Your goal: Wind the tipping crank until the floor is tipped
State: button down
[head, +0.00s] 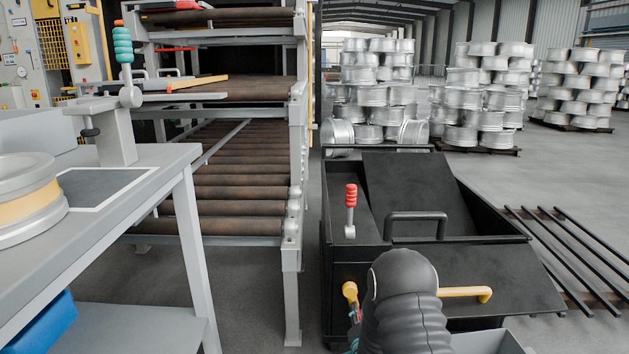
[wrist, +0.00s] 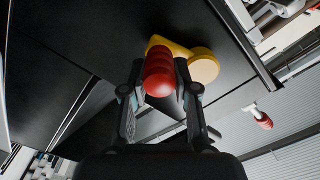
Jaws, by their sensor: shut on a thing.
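The tipping crank shows in the wrist view as a yellow arm with a round hub (wrist: 204,67) and a red grip (wrist: 158,75). My gripper (wrist: 160,92) has its fingers on either side of the red grip and is shut on it. In the head view a yellow part (head: 349,291), probably of the crank, shows at the front of the black bin (head: 335,250); my dark arm hides the grip and most of my gripper. A black plate (head: 415,190) inside the bin slopes up toward the back, and I take it for the floor.
A red-handled lever (head: 350,196) stands upright on the bin, beside a black bar handle (head: 415,216). A yellow bar (head: 465,292) sticks out right of my arm. A roller rack (head: 230,190) and a grey bench (head: 150,160) stand left; dark bars (head: 575,245) lie on the floor at right.

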jog(key=shift+w+a+r, duration=0.1)
jog(key=shift+w+r, duration=0.05)
jog(key=shift+r, duration=0.3)
jog(key=d, duration=0.1)
jog(key=d+r, duration=0.1)
jog(key=shift+d+r, duration=0.15)
jog(key=shift+d, duration=0.15)
jog(key=c, duration=1)
grip_release()
jog(key=shift+c, duration=0.2)
jog(key=shift+s, duration=0.2)
jog(key=s, duration=0.7)
